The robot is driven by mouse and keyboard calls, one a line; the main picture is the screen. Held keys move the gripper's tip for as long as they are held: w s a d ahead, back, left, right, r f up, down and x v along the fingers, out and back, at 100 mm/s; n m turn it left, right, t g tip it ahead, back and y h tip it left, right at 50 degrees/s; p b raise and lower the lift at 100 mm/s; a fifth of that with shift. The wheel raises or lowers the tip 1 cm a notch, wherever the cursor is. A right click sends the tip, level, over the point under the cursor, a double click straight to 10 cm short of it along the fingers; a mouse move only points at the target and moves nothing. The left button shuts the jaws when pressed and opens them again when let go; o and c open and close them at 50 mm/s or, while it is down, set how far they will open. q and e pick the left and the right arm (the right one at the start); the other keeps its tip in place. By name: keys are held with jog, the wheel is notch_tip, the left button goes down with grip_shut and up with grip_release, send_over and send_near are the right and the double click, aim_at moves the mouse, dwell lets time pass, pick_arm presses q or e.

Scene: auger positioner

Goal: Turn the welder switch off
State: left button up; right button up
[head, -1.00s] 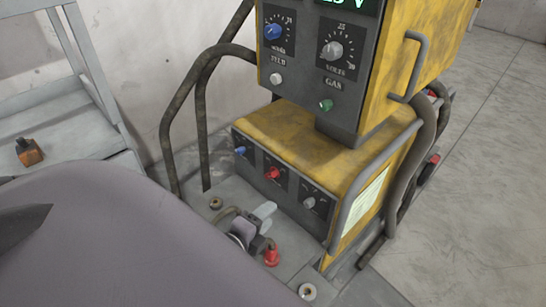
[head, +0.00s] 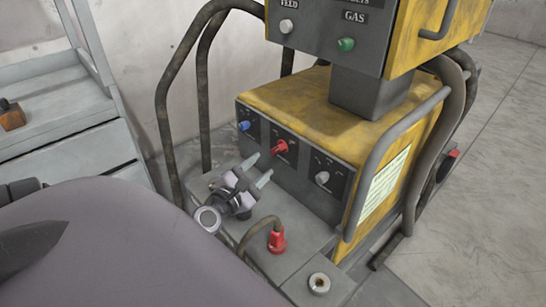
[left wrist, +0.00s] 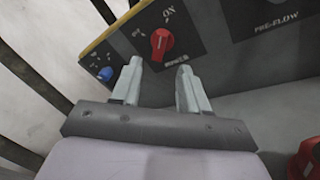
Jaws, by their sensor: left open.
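The yellow welder (head: 330,105) has a dark lower panel with a red switch knob (head: 279,147) between a blue knob and a grey knob. In the left wrist view the red knob (left wrist: 162,42) lies beyond the gap between the fingertips, with "ON" printed at its upper right and a smaller label at its left. Its grip stands roughly upright in that view. My left gripper (head: 260,166) is open and empty, just in front of the panel. Both fingers point at the knob and appear apart from it. My right gripper is not in view.
A blue knob (head: 244,126) sits left of the red one and a grey knob (head: 322,178) right of it. A red plug with a cable (head: 277,240) stands on the ledge near my gripper. Grey tube rails flank the welder. A grey shelf (head: 60,120) stands at left.

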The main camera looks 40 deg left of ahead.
aim_at(276, 151)
pick_arm(q)
jog(key=shift+w+a, duration=0.2)
jog(key=shift+w, duration=0.95)
jog(key=shift+w+a, duration=0.25)
jog(key=shift+w, duration=0.9)
jog(key=shift+w+a, duration=0.2)
jog(key=shift+w, duration=0.95)
grip_shut()
